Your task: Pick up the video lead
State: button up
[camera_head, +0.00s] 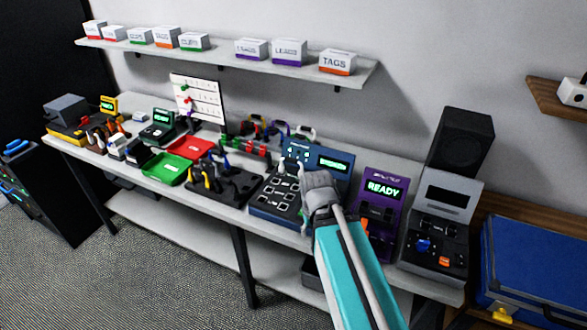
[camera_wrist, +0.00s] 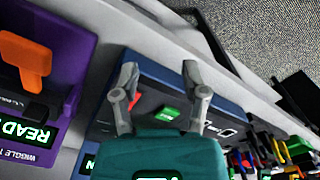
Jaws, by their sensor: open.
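My gripper (camera_head: 302,195) is open and empty above the blue console at the right half of the bench. In the wrist view my gripper (camera_wrist: 160,72) shows two grey fingers spread over the blue console (camera_wrist: 150,62), with a red and a green part showing between them. I cannot tell which thing is the video lead. Several coloured coiled leads, among them a purple one (camera_head: 279,130), stand at the back of the bench, left of and behind my gripper. Their labels are too small to read.
A purple tester reading READY (camera_head: 384,187) and a black-grey unit (camera_head: 437,235) stand right of the blue console (camera_head: 278,192). A black tool holder (camera_head: 222,188), a green tray (camera_head: 164,169) and a red tray (camera_head: 193,147) lie left. A shelf (camera_head: 220,60) with boxes hangs above.

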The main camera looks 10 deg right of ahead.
jog(key=shift+o, duration=0.6)
jog(key=shift+w+r, duration=0.25)
jog(key=shift+w, duration=0.05)
notch_tip(320, 180, up, 17)
jog(key=n+p, duration=1.1)
jog(key=p, duration=0.6)
send_over(291, 159)
jog(key=shift+s+a+f, duration=0.1)
jog(key=shift+a+f, duration=0.05)
jog(key=shift+f, duration=0.05)
jog(key=shift+f, duration=0.15)
notch_tip(291, 159, down, 8)
jog(key=b, duration=0.8)
jog(key=shift+f, duration=0.2)
jog(key=shift+f+b, duration=0.1)
jog(key=shift+b, duration=0.3)
jog(key=shift+d+f+b, duration=0.2)
jog(key=shift+f+b, duration=2.25)
